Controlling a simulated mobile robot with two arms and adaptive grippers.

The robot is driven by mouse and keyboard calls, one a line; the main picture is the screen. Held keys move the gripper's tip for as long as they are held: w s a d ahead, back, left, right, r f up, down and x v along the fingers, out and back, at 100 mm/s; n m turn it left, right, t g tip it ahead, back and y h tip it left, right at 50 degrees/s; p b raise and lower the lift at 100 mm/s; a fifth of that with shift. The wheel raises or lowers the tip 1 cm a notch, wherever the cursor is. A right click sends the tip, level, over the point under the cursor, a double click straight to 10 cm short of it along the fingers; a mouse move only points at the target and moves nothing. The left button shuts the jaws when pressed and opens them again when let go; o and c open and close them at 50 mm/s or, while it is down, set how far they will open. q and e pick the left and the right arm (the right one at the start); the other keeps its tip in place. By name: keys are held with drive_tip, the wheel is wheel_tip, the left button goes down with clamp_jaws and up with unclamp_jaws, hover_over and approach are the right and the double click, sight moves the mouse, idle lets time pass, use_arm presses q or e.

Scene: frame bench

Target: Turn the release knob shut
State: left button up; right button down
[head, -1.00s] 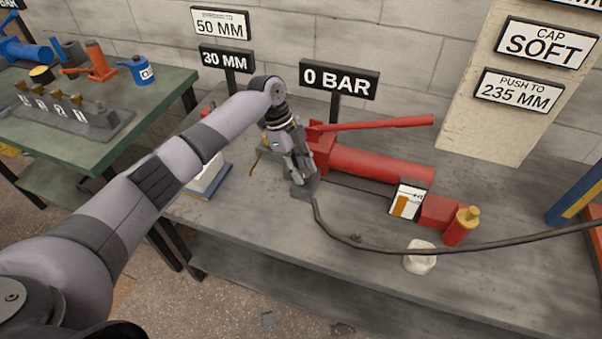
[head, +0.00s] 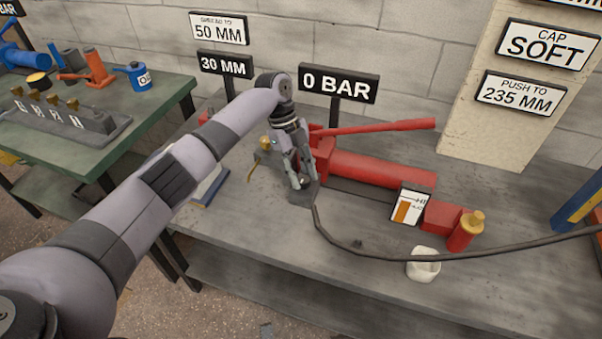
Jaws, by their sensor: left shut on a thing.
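The red hand pump (head: 375,167) lies on the grey bench, with its long red lever (head: 385,128) along the top. My left gripper (head: 301,184) points down at the pump's left end. Its fingers are closed around the small release knob, which they mostly hide, just above a dark block (head: 299,198) by the hose end. The "0 BAR" sign (head: 339,83) stands behind the pump. My right gripper is not in view.
A black hose (head: 345,243) runs from the pump's left end across the bench to the right. A brass fitting (head: 264,146) is left of my gripper. A green bench (head: 150,115) stands at left.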

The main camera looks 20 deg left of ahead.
use_arm(q)
drive_tip(key=o, duration=1.1)
drive_tip(key=shift+o, duration=0.2)
drive_tip(key=v, duration=1.2)
